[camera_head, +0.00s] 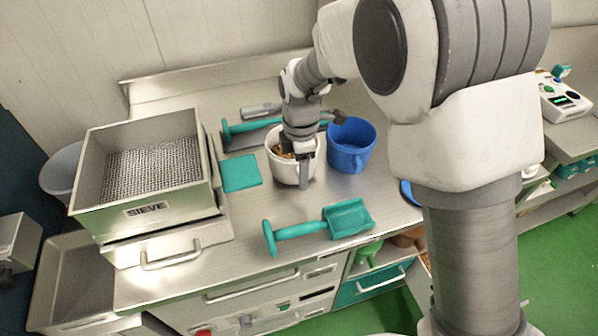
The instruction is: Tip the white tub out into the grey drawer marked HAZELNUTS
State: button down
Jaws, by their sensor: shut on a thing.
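The white tub (281,172) is upright on the steel bench, or just above it; I cannot tell which. Brown pieces (283,150) show inside it. My gripper (304,170) reaches down from above at the tub's right front and is shut on its wall, with one finger outside. The other finger is hidden. No HAZELNUTS label is readable. A grey drawer front with a bar handle (252,287) shows below the bench's front edge, and a teal drawer (372,287) is to its right.
A blue jug (352,146) stands close right of the tub. A steel SIEVE box (146,207) stands at left. A teal scraper (240,173) and a teal scoop (346,219) lie near the tub. More tools lie behind it. My arm hides the bench's right part.

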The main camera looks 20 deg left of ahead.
notch_tip(320, 180, up, 14)
jog(key=p, duration=0.4)
jog(key=shift+f, duration=0.25)
jog(key=shift+p, duration=0.3)
